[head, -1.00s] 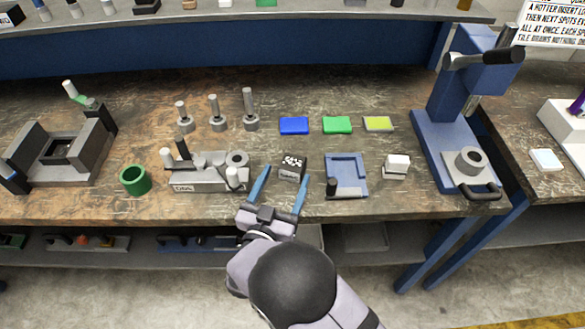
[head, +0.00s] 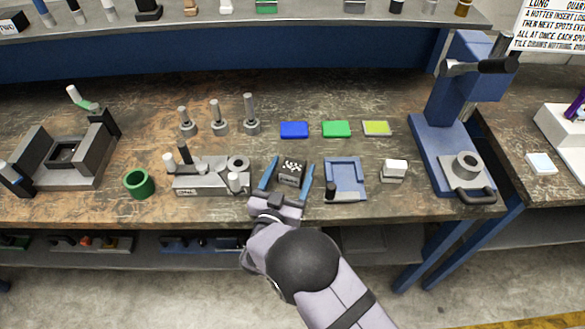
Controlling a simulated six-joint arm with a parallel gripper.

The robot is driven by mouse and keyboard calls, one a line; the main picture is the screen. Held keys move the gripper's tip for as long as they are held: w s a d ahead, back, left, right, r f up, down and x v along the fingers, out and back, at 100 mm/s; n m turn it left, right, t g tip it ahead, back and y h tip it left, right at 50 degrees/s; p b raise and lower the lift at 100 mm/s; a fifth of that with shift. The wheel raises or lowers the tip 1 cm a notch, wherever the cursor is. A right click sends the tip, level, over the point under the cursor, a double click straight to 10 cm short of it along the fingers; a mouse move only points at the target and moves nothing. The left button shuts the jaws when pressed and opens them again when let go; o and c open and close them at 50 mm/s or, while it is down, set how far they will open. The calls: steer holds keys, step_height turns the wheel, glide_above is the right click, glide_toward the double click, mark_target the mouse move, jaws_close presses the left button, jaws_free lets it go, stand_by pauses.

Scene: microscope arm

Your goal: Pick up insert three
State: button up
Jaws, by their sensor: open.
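Three grey inserts with upright posts stand in a row at the back left of the bench: a left one (head: 187,122), a middle one (head: 219,118) and a right one (head: 251,116). No number is readable on them, so I cannot tell which is insert three. My gripper (head: 291,166) is open at the front middle of the bench. Its two blue fingers stand on either side of a small dark block with pale dots on top (head: 289,174). I cannot tell whether either finger touches it.
A grey fixture block with posts (head: 211,184) is left of my gripper, with a green cup (head: 138,183) beyond. A blue tray (head: 345,175) and a white-topped block (head: 395,168) are right. A blue press (head: 450,130) stands far right. Blue (head: 294,130), green (head: 336,129) and yellow (head: 376,128) tiles lie behind.

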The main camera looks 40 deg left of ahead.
mark_target(292, 166)
steer(key=shift+w+a, duration=0.25)
steer(key=shift+w, duration=0.3)
steer(key=shift+c, duration=0.6)
jaws_close()
steer(key=shift+a+r, duration=0.15)
steer(key=shift+r, duration=0.1)
steer(key=shift+r, duration=0.1)
steer(key=shift+r, duration=0.2)
step_height(292, 166, up, 9)
steer(key=b, duration=0.1)
steer(key=shift+r+b, duration=0.2)
steer(key=shift+b, duration=0.15)
